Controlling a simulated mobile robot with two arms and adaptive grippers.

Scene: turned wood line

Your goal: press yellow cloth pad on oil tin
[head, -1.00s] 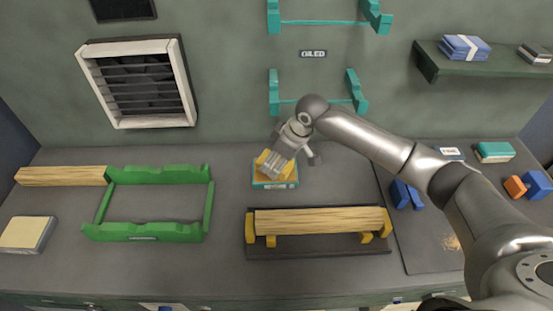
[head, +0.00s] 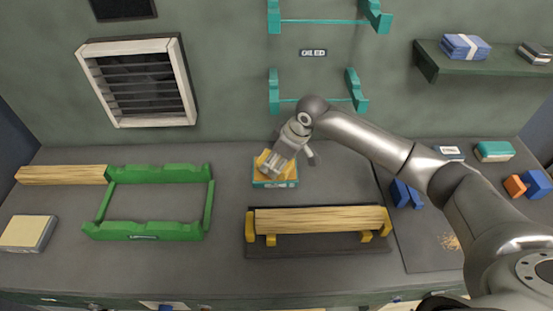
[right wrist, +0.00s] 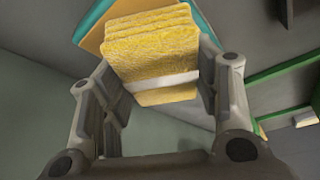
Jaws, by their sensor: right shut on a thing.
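The yellow cloth pad (right wrist: 152,52) is a folded, textured stack with a white band, held between the fingers of my right gripper (head: 272,169). The oil tin (head: 275,184) is a low teal box with an orange-yellow top, standing on the bench below the wall sign. My right gripper is shut on the pad, directly over the tin. In the right wrist view the pad's far end lies against or just above the tin (right wrist: 90,40); I cannot tell firm contact. The gripper partly hides the pad in the head view. My left gripper is not in view.
A dark tray with a wood piece (head: 320,219) on yellow rests stands in front of the tin. A green cradle frame (head: 145,231) is at left, teal wall brackets (head: 273,92) behind. Blue blocks (head: 400,194) lie to the right. The bench around the tin is clear.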

